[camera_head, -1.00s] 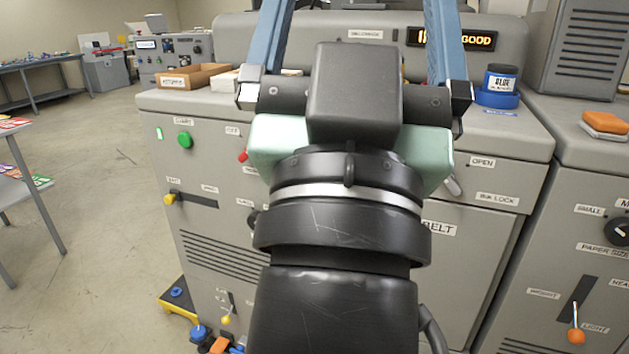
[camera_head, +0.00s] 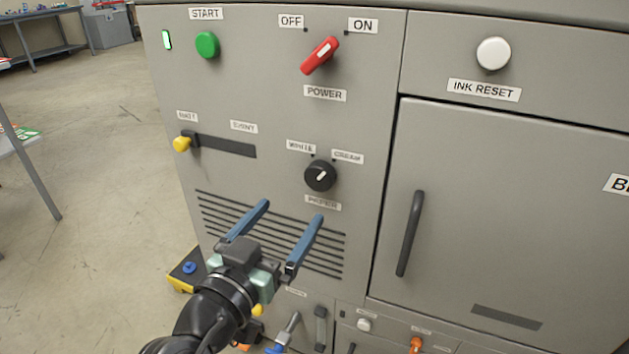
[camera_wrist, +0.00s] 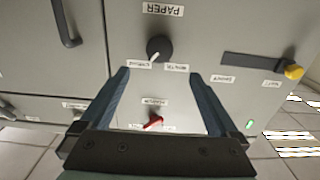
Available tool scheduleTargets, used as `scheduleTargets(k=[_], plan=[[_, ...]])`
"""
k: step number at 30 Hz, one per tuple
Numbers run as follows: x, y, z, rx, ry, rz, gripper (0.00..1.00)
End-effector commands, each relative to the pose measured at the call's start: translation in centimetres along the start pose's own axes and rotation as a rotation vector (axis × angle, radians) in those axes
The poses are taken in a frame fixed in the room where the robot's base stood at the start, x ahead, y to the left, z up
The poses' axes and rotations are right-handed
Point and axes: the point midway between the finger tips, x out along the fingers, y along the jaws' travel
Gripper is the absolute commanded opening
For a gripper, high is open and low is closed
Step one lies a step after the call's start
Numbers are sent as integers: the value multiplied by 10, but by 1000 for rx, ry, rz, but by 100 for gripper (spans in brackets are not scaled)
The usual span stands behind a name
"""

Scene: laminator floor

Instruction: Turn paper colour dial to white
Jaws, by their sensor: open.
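The paper colour dial (camera_head: 320,176) is a round black knob with a white pointer on the grey machine front. WHITE is labelled at its upper left, CREAM at its upper right, PAPER below. In the head view its pointer slants toward the upper right, on the CREAM side. The dial also shows in the wrist view (camera_wrist: 159,48), upside down, with its pointer toward CREAM. My gripper (camera_head: 292,211) is open and empty, its two blue fingers below the dial and apart from it. In the wrist view the dial appears beyond the fingers, between their lines.
A red power switch (camera_head: 320,56) sits above the dial, a green start button (camera_head: 207,45) at upper left. A yellow-tipped slider (camera_head: 183,143) is to the left. A dark door handle (camera_head: 410,233) sticks out at right. Vent slots lie behind my fingers.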

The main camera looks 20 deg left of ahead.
Motion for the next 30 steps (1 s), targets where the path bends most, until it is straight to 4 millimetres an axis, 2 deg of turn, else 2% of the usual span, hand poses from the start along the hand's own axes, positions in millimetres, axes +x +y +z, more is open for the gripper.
scheduleTargets(k=[9, 15, 21, 30], plan=[[67, 2, 1, 3, 1, 4, 96], [97, 1, 0, 2, 1, 1, 96], [110, 1, -1, 2, 1, 1, 96], [112, 1, -1, 1, 1, 0, 96]])
